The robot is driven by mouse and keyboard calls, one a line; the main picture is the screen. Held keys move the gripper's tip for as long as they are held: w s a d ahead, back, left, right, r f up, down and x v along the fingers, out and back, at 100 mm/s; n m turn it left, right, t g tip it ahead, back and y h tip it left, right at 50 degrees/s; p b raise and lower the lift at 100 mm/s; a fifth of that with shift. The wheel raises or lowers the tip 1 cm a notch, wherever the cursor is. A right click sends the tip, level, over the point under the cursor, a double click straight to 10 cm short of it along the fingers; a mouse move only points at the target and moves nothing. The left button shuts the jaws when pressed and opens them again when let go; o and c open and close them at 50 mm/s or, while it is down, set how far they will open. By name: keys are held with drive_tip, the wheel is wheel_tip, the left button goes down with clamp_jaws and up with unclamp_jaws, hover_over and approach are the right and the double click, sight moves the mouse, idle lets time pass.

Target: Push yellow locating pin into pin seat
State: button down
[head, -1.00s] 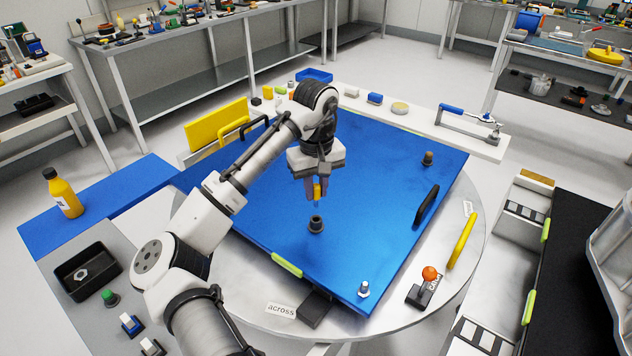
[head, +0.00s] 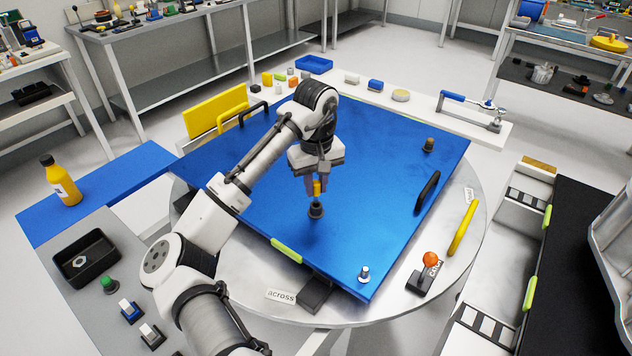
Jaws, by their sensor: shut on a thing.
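The yellow locating pin (head: 317,188) is upright between the fingers of my gripper (head: 317,185), which is shut on it. The pin seat (head: 316,211) is a dark round collar standing on the blue plate (head: 270,210). The pin is directly above the seat, with its lower end at the seat's mouth. I cannot tell how far the lower end is inside, as it is small and partly hidden.
A second dark seat (head: 428,145) stands at the plate's far right, and a silver pin (head: 364,274) at the near corner. A black handle (head: 427,192) rises on the right. An orange-knobbed lever (head: 430,262) stands on the round table. The plate around the seat is clear.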

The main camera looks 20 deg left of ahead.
sight(316, 194)
drive_tip(key=shift+f+b, duration=0.55)
drive_tip(key=shift+f, duration=1.15)
drive_tip(key=c, duration=1)
unclamp_jaws()
drive_tip(key=shift+o, duration=0.2)
drive_tip(key=shift+r+p, duration=2.3)
drive_tip(key=shift+p, duration=0.7)
wheel_tip(316, 194, up, 14)
drive_tip(key=b, duration=0.1)
drive_tip(key=shift+f, duration=0.1)
